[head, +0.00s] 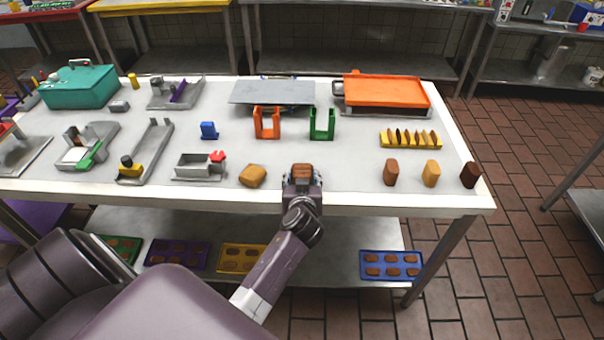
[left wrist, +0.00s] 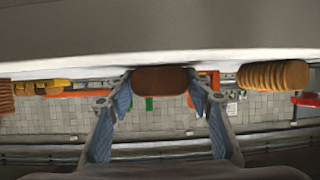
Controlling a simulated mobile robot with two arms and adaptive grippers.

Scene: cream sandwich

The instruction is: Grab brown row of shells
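The brown row of shells (head: 302,170) is near the table's front edge, at the tips of my left gripper (head: 302,182). In the left wrist view the brown row (left wrist: 160,79) shows end on between the fingertips of my left gripper (left wrist: 160,92). One finger is on each side of it, with almost no visible gap. I cannot tell whether the fingers press on it, or whether it rests on the table. My right gripper is not in view.
A tan row (head: 252,175) lies left of the gripper; it also shows in the left wrist view (left wrist: 275,76). Several other rows (head: 431,174) stand to the right. Behind are an orange holder (head: 267,124) and a green holder (head: 322,126). The table's front strip (head: 360,190) is bare.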

